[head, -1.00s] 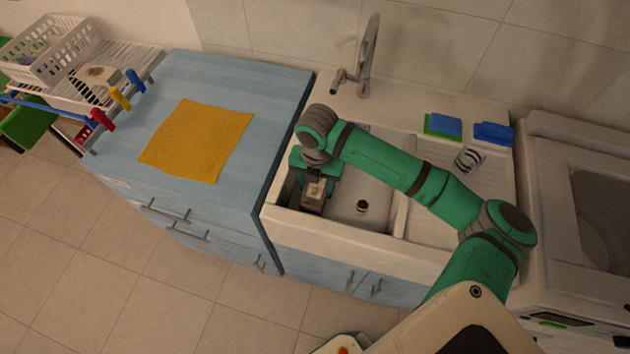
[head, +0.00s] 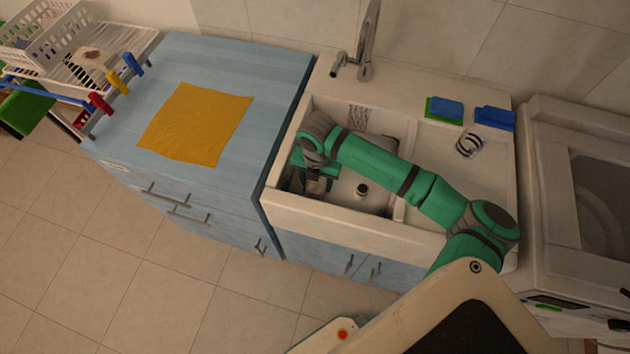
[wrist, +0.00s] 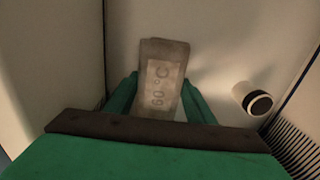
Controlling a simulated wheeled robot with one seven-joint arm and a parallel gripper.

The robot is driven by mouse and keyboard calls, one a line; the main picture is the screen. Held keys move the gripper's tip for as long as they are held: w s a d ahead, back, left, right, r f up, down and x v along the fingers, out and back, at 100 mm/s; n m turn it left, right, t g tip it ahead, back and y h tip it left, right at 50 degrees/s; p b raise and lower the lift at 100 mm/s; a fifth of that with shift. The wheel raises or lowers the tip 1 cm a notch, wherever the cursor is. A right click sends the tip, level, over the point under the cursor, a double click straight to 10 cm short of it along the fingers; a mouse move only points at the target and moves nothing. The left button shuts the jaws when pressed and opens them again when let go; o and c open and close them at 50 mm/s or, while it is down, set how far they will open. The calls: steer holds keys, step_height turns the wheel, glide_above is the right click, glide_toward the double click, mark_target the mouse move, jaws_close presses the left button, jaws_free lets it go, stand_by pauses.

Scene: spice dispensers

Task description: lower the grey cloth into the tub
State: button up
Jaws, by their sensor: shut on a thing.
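The tub is the white sink basin (head: 335,222) in the head view. My gripper (head: 318,184) is down inside its left part, below the rim. In the wrist view my gripper (wrist: 160,98) has its green fingers on both sides of a grey-brown, flat-looking piece, the grey cloth (wrist: 166,70), and is shut on it. Whether the cloth touches the floor cannot be told. In the head view my arm and gripper mostly hide the cloth.
A dark-topped drain piece (head: 361,190) stands on the basin floor, right of my gripper. The tap (head: 366,50) rises behind. An orange cloth (head: 195,124) lies on the blue counter.

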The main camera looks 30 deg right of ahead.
steer(key=o, duration=1.3)
step_height(320, 180, up, 11)
steer(key=shift+f, duration=0.1)
